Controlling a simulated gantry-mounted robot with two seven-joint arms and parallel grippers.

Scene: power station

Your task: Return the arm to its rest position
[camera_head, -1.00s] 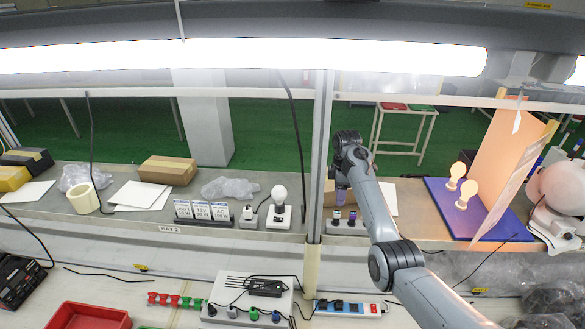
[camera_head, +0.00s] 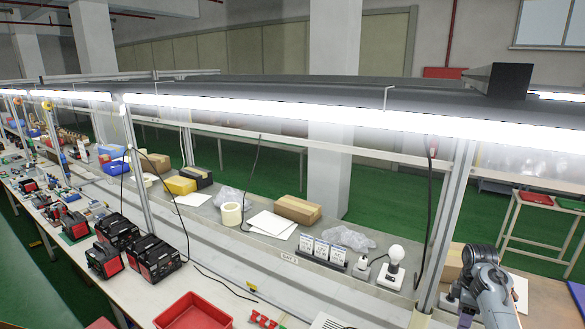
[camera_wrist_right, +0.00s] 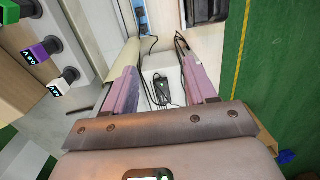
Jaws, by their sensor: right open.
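My right arm (camera_head: 485,287) shows at the lower right of the head view, grey, its wrist just right of the upright metal post (camera_head: 447,225). In the right wrist view my right gripper (camera_wrist_right: 162,88) is open, its two pinkish-purple fingers apart with nothing held between them. Below and beyond the gap lies a black adapter (camera_wrist_right: 162,90) with cables on a white surface; it is apart from the fingers. My left gripper is in neither current view.
Coloured plugs, including a purple one (camera_wrist_right: 40,52), stand left of the fingers. A white bulb on a socket (camera_head: 395,265), a brown box (camera_head: 297,209) and a tape roll (camera_head: 231,214) sit on the shelf. A red tray (camera_head: 195,312) is at the front.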

